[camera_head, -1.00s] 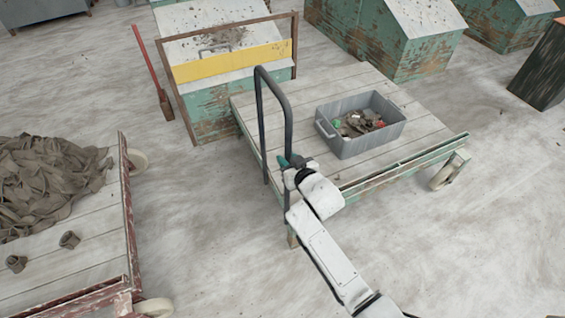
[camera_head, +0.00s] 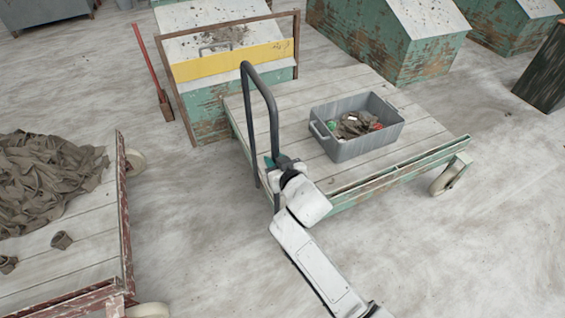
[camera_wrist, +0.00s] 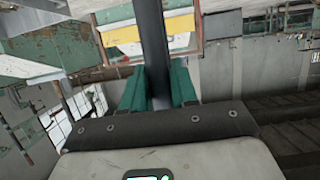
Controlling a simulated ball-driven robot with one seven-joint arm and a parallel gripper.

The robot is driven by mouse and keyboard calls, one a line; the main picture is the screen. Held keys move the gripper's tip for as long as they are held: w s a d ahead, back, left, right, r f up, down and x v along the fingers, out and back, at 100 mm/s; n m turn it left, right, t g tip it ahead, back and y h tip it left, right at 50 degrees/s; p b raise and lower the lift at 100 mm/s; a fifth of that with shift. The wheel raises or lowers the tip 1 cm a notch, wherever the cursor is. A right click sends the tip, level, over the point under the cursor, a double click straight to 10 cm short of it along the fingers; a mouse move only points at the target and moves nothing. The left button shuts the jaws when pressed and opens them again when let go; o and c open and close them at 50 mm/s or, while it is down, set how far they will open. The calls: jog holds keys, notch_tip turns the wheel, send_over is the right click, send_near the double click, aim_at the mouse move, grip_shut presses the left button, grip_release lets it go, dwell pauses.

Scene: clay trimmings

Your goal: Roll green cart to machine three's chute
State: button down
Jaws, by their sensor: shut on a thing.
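The green cart (camera_head: 290,100) is a flat platform of pale planks with worn green edge rails. Its dark push handle (camera_head: 246,125) stands at the left end. My gripper (camera_head: 277,161) is shut on the near upright of that handle. In the wrist view the green fingers (camera_wrist: 160,88) sit on both sides of the dark bar (camera_wrist: 151,40). A grey bin (camera_head: 352,142) with scraps in it stands on the cart. A green machine with a yellow band (camera_head: 228,62) stands right behind the cart's left end. No machine number is readable.
A red-handled tool (camera_head: 152,75) leans by the yellow-banded machine. More green machines (camera_head: 390,45) line the back. The floor at right and front is clear.

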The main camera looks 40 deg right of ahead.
jog(key=shift+w+a+b, duration=0.25)
jog(key=shift+a+b, duration=0.25)
jog(key=shift+a, duration=0.45)
jog(key=shift+w+a+b, duration=0.25)
jog(key=shift+a+b, duration=0.2)
jog(key=shift+a, duration=0.45)
jog(key=shift+w+a+b, duration=0.25)
jog(key=shift+a+b, duration=0.25)
jog(key=shift+a, duration=0.45)
jog(key=w+a+b, duration=0.2)
jog(key=a+b, duration=0.2)
jog(key=a, duration=0.3)
jog(key=shift+a, duration=0.35)
jog(key=shift+w, duration=0.15)
jog(key=w+a+b, duration=0.2)
jog(key=a+b, duration=0.2)
jog(key=a, duration=0.3)
jog(key=shift+a, duration=0.35)
jog(key=shift+w, duration=0.1)
